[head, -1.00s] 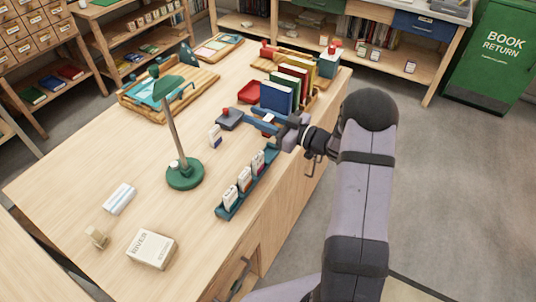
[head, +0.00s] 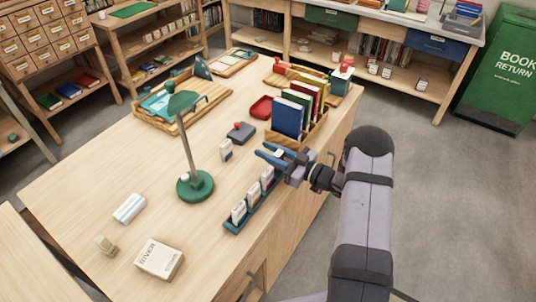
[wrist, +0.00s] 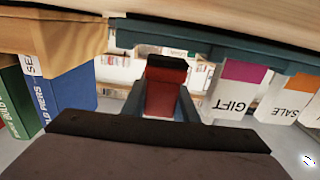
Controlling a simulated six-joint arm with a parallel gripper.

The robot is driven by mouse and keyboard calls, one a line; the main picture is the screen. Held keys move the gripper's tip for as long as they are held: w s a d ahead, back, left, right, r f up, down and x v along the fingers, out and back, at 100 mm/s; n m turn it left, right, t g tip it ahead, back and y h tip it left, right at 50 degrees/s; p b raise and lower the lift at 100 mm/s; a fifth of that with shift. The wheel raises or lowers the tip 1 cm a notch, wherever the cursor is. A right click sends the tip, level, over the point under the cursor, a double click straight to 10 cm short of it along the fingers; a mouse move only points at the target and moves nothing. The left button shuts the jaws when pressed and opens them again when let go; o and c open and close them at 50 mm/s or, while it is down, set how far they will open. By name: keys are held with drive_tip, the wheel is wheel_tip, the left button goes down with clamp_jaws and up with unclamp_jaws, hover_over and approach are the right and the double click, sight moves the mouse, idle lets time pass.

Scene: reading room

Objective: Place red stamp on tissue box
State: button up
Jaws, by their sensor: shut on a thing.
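My gripper (head: 264,154) is over the table's right side, between the bookends and the card rack. In the wrist view its teal fingers are closed on a red block with a black end (wrist: 163,90), which looks like the red stamp. The head view does not show the stamp clearly between the fingers. A teal box (head: 340,81), likely the tissue box, stands at the table's far right corner, beyond the books. Something white and red shows at its top; I cannot tell what it is.
Upright books (head: 287,116) in a wooden holder stand between my gripper and the teal box. The card rack (head: 236,224) is just nearer. A red tray (head: 261,107), a dark pad with a red knob (head: 240,131) and a green lamp (head: 195,186) stand left.

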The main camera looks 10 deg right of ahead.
drive_tip(key=shift+f, duration=0.9)
drive_tip(key=shift+f, duration=0.1)
drive_tip(key=shift+f, duration=0.15)
drive_tip(key=o, duration=1.1)
drive_tip(key=shift+c, duration=0.2)
